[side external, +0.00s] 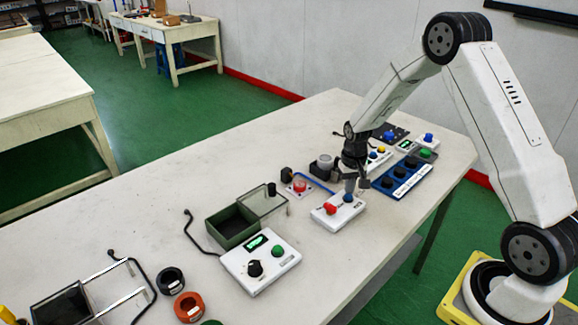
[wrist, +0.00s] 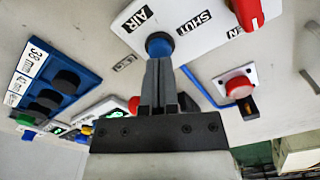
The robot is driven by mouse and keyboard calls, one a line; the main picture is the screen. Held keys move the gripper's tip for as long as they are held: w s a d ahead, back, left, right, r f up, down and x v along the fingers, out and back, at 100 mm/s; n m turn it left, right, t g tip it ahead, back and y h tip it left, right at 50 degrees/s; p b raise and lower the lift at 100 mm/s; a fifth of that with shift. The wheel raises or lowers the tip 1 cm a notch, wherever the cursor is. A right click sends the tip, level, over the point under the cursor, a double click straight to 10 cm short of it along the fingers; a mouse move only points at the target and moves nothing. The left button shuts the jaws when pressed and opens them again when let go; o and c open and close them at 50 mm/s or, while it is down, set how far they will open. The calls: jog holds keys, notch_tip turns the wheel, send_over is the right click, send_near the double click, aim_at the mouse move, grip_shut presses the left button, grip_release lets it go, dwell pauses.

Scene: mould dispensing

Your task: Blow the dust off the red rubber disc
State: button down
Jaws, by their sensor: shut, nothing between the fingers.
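The red rubber disc (side external: 299,186) lies on a small white plate left of the AIR box, and also shows in the wrist view (wrist: 238,86). A blue tube (side external: 320,186) runs close to it. Dust on the disc is too small to make out. The white AIR box (side external: 323,217) carries a red valve handle (wrist: 248,14) by SHUT and OPEN labels, and a blue button (wrist: 158,43). My gripper (wrist: 158,62) is shut and empty, pointing down with its fingertips at the blue button. I cannot tell whether they touch or press it.
A blue block with black knobs (side external: 404,181) stands right of the AIR box. A grey-black cylinder (side external: 322,167) stands behind. A green tray (side external: 233,227) and a white control box (side external: 262,262) stand to the left. Bare table lies in front of the AIR box.

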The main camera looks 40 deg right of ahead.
jog(key=shift+f, duration=0.7)
dwell(2.0)
jog(key=shift+r, duration=0.15)
notch_tip(320, 180, up, 11)
jog(key=shift+r, duration=0.15)
dwell(1.7)
jog(key=shift+a, duration=0.1)
jog(key=s+a+r+n+t, duration=0.1)
jog(key=s+a+n, duration=0.5)
jog(key=s+a, duration=0.8)
jog(key=shift+s+a+t, duration=0.3)
jog(key=shift+a+t, duration=0.5)
dwell(0.5)
